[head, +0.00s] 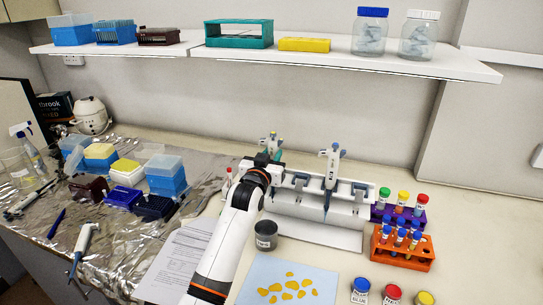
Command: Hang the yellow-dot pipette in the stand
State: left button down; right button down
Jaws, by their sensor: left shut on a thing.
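The white pipette stand (318,212) is on the bench right of centre, with a row of dark-topped slots. My left gripper (264,163) is at the stand's left end, shut on a pipette (273,146). The upper part of this pipette shows upright above the gripper, with blue-green parts and a small yellowish spot on top. Its lower part is hidden behind my arm, so I cannot tell whether it touches a slot. Another pipette (331,170) hangs upright in the stand, right of the gripper. My right gripper is not in view.
Pipettes (84,241) and tip boxes (166,175) are on the foil at left. A grey cup (266,236) and blue mat (250,278) are in front of the stand. An orange tube rack (405,257) is at right. A shelf (300,62) runs above.

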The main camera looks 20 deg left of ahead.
pick_arm(q)
jog(key=shift+f, duration=0.3)
jog(key=c, duration=1)
grip_release()
jog(key=shift+c, duration=0.2)
jog(key=shift+s+f, duration=0.1)
jog(key=shift+s+b, duration=0.3)
jog(key=shift+s, duration=0.35)
jog(key=s+b, duration=0.2)
jog(key=s, duration=0.8)
jog(key=shift+s+a, duration=0.2)
jog(key=shift+s, duration=0.1)
